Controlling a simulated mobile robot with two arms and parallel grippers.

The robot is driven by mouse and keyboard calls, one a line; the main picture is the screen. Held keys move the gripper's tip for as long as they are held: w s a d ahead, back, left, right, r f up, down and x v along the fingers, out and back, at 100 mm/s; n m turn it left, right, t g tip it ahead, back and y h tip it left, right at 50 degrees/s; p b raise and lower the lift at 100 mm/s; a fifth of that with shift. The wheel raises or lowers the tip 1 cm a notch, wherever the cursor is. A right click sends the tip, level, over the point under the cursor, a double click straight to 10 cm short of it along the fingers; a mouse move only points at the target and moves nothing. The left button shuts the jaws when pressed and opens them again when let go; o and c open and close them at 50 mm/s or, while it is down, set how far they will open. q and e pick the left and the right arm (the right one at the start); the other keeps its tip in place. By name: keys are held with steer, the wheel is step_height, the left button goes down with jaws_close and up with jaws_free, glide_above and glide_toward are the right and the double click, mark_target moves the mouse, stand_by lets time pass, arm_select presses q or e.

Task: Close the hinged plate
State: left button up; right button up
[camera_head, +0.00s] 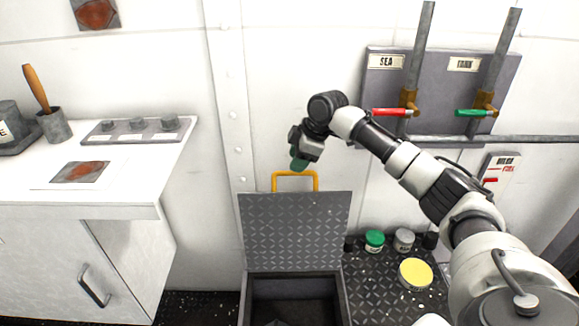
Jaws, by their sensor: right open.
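The hinged plate (296,231) is a grey diamond-tread hatch lid with a yellow handle (295,174) along its top edge. It stands raised behind a dark opening (294,299) in the deck. My right arm reaches in from the right, and my right gripper (299,162) is open. In the picture it is just above the yellow handle; whether it touches the handle is unclear. The gripper's fingers are small and partly hidden by the wrist. My left gripper does not show.
A white cabinet (139,260) with a worktop stands at the left. Right of the hatch, a green-lidded jar (374,240), a grey jar (404,239) and a yellow round tin (415,273) are on the deck. A valve panel (440,88) with red and green levers is on the wall behind my arm.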

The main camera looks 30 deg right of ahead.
steer(key=x, duration=0.3)
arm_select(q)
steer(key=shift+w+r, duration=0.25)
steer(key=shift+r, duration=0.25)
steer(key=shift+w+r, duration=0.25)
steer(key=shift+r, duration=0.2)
arm_select(e)
steer(key=shift+w+a+f, duration=0.1)
steer(key=shift+w+f, duration=0.1)
steer(key=shift+f, duration=0.3)
jaws_close()
